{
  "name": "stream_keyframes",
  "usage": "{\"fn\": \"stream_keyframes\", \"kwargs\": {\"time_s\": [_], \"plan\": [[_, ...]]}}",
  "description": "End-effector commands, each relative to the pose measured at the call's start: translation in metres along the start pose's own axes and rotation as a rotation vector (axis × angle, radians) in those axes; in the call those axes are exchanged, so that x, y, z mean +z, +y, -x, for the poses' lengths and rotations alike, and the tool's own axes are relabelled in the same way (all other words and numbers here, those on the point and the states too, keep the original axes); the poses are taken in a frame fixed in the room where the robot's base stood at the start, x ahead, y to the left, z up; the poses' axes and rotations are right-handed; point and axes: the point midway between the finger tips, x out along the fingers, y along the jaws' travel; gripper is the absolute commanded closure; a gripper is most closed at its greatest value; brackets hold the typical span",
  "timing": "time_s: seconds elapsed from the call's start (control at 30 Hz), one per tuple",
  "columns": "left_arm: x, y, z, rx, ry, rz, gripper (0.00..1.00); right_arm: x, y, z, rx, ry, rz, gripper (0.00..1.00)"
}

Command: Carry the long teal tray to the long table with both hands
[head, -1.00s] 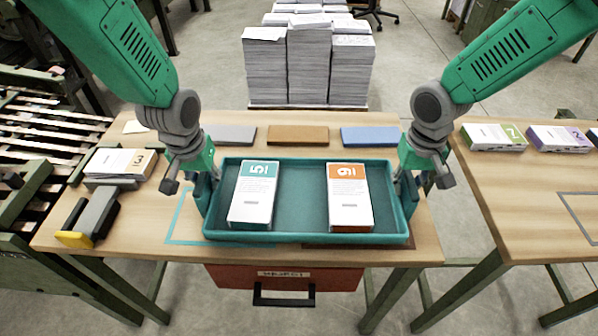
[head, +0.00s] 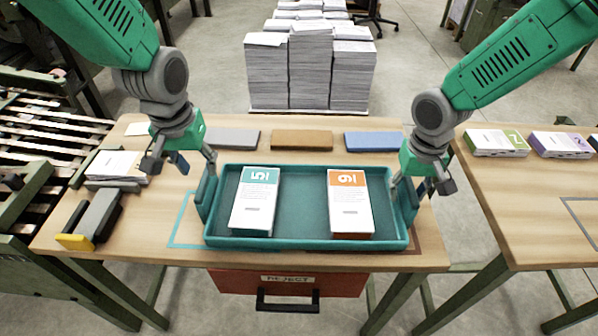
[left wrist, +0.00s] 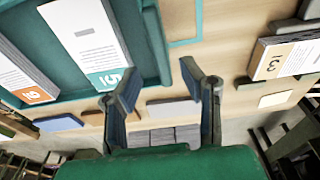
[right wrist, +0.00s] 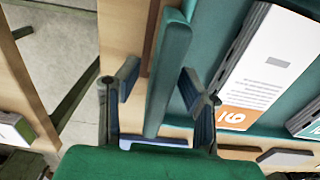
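The long teal tray (head: 300,242) rests on a wooden table (head: 120,225). It holds a teal-labelled paper stack (head: 256,203) marked 5 and an orange-labelled stack (head: 350,205) marked 9 or 6. My left gripper (head: 181,165) is open and empty, above and left of the tray's raised left end. In the left wrist view its spread fingers (left wrist: 157,84) have the tray to their left. My right gripper (head: 421,187) is open at the tray's right end. In the right wrist view its fingers (right wrist: 159,75) are spread either side of the upright teal end piece (right wrist: 172,70).
Grey (head: 232,139), brown (head: 302,140) and blue (head: 373,141) blocks lie behind the tray. A stack (head: 118,165) and a grey-yellow tool (head: 90,222) lie left. A second table (head: 520,205) with stacks stands right. A red reject drawer (head: 300,281) hangs below.

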Motion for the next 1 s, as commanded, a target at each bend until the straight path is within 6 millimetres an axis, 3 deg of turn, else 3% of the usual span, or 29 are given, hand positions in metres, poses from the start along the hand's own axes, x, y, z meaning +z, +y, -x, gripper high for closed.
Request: {"fn": "stream_keyframes", "kwargs": {"time_s": [0.2,0.43,0.8,1.0], "plan": [[-0.001,0.002,0.035,-0.002,0.001,-0.001,0.65,0.0,0.002,-0.001,-0.002,-0.001,-0.002,0.65],[0.0,0.001,0.043,-0.001,-0.001,-0.001,0.65,-0.001,0.001,0.01,-0.001,0.002,-0.002,0.65],[0.0,0.0,0.043,0.0,-0.001,-0.001,0.65,-0.002,-0.001,0.085,0.0,0.003,-0.002,0.65],[0.0,0.001,0.043,-0.001,-0.002,-0.001,0.65,-0.002,-0.001,0.111,0.0,0.0,-0.002,0.65]]}}
